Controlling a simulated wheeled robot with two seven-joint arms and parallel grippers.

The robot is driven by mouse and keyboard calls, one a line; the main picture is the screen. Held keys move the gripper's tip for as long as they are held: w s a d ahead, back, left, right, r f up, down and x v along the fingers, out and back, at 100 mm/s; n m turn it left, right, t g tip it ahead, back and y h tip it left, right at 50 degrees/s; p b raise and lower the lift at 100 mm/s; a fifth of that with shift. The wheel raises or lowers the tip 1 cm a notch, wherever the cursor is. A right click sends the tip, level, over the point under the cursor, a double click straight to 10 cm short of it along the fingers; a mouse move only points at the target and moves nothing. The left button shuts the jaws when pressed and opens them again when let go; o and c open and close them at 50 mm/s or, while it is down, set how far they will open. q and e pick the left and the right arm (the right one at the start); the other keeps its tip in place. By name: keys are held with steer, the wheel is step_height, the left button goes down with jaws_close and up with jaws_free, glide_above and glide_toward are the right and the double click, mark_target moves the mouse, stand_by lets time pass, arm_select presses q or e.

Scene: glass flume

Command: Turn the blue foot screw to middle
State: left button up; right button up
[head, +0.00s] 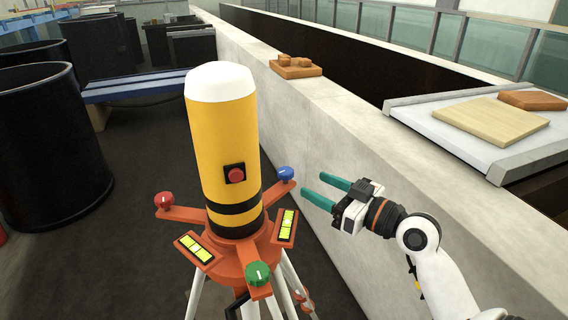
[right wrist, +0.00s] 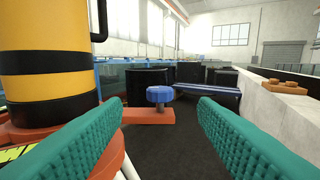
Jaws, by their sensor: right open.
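The blue foot screw (head: 285,173) is a knob on the end of one orange arm of the tripod head, at the right of the yellow instrument (head: 228,130). In the right wrist view the blue screw (right wrist: 159,95) stands ahead, between the two fingers. My right gripper (head: 328,189) is open and empty, with teal fingers, just right of the blue screw and apart from it. The right gripper (right wrist: 160,135) frames the screw from both sides without touching. The blue screw's pointer mark is too small to read. My left gripper is not in view.
A red screw (head: 164,200) and a green screw (head: 258,273) sit on the other orange arms. Two yellow-green level vials (head: 194,248) flank the base. A pale concrete wall (head: 330,130) runs close behind my right gripper. Black bins (head: 50,150) stand at left.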

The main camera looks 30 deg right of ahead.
mark_target(291, 172)
steer(key=p+x, duration=0.3)
steer(key=x, duration=0.5)
steer(key=shift+w, duration=0.1)
steer(key=shift+w+a+f, duration=0.1)
steer(key=shift+w+a, duration=0.15)
steer(key=shift+w, duration=0.45)
steer(key=shift+c, duration=0.3)
